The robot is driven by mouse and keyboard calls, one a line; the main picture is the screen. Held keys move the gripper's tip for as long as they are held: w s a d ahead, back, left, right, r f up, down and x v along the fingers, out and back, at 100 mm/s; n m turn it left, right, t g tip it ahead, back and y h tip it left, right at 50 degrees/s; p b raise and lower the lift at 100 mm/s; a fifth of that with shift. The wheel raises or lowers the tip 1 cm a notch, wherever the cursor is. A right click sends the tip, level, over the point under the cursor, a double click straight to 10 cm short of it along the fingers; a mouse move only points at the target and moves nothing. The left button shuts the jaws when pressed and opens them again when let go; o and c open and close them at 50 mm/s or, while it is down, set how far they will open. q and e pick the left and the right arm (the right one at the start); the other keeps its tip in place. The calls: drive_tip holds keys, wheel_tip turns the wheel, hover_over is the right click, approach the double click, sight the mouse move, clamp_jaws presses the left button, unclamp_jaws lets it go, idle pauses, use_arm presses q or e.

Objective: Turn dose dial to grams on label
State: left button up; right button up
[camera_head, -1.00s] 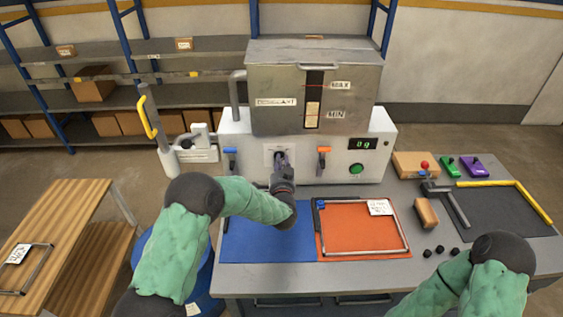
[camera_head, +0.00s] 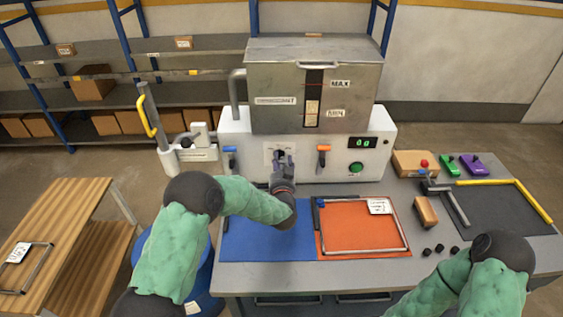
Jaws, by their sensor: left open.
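The dose dial (camera_head: 279,153) is a dark knob on the white front of the washer (camera_head: 228,170), partly hidden by my left gripper. My left gripper (camera_head: 282,165) is open, just in front of and below the dial; whether it touches the dial I cannot tell. The green display (camera_head: 362,142) appears to read 0 g. A label card (camera_head: 379,206) lies on the framed orange mat (camera_head: 345,232); its writing is too small to read.
A blue lever (camera_head: 230,152) and an orange lever (camera_head: 323,152) flank the dial. A green button (camera_head: 356,167) sits below the display. A blue mat (camera_head: 255,243) lies below my left gripper.

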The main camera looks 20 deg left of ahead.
use_arm(q)
drive_tip(key=v, duration=1.1)
drive_tip(key=shift+s, duration=0.25)
drive_tip(key=shift+d, duration=0.1)
